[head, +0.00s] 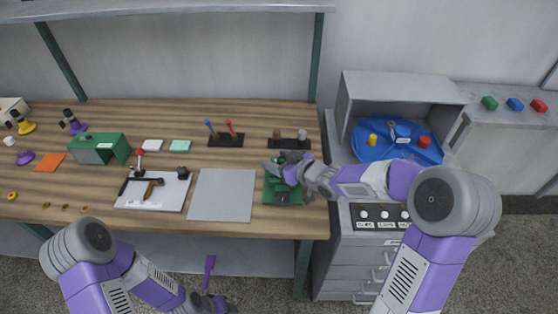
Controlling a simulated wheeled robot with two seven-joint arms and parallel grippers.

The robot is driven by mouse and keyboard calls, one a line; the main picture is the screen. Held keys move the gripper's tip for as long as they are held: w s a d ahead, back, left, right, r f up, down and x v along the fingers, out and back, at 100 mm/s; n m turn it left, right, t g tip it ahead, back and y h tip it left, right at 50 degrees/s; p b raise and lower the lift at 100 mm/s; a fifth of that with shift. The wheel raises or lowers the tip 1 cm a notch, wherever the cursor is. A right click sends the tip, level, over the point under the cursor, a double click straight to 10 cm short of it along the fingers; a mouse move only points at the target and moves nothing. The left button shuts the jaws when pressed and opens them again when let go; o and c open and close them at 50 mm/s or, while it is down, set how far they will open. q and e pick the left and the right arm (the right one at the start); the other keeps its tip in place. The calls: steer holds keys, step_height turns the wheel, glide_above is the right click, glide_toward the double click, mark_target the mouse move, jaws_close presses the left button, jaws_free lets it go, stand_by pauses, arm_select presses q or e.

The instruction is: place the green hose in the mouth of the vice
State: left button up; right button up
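The vice, a dark green block (284,194), sits on the wooden bench near its right front edge. My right gripper (279,168) is over the top of the vice and covers part of it. The gripper is small here, and I cannot tell whether its fingers are open or hold anything. I cannot make out the green hose; it may be hidden by the gripper. My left gripper (208,287) is low, in front of the bench edge and away from the vice. Its fingers are partly visible, and their opening cannot be judged.
A grey plate (222,195) lies left of the vice, with a white tool board (153,199) beyond it. A dark holder (289,143) stands behind the vice. A green box (98,148) is farther left. A blue turntable (397,150) sits in the grey cabinet at right.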

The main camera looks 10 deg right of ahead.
steer(key=shift+d+r, duration=0.1)
steer(key=shift+r, duration=0.2)
steer(key=p+v, duration=0.4)
steer(key=v, duration=0.7)
steer(key=shift+s+p, duration=0.4)
steer(key=shift+d, duration=0.1)
